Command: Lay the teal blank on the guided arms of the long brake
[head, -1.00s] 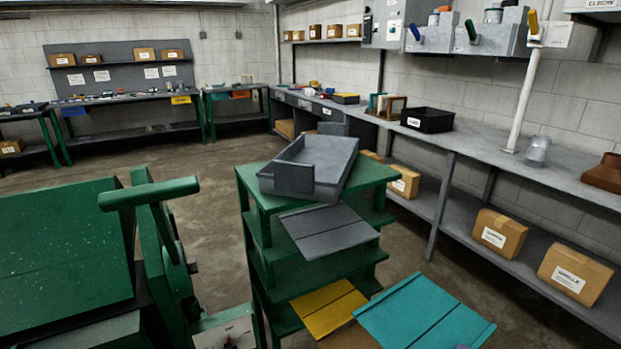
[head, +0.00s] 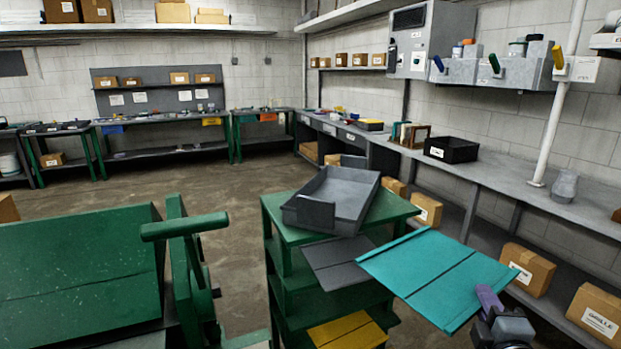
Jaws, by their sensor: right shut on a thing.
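The teal blank (head: 437,273) is a flat sheet with a crease line, held up in front of the green shelf cart at the right. My right gripper (head: 489,300) is shut on its near right edge, with a purple finger showing on top. The long brake looks to be the green machine (head: 80,265) at the left, with a round-ended green handle (head: 184,226). Its guided arms cannot be made out. The blank is apart from the machine, to its right. My left gripper is not in view.
The green cart (head: 286,225) stands between the machine and the right bench. It bears a grey tray (head: 352,195), a grey sheet (head: 325,262) and a yellow sheet (head: 348,331). Boxes (head: 527,268) sit under the long grey bench (head: 570,207). Open floor lies behind the machine.

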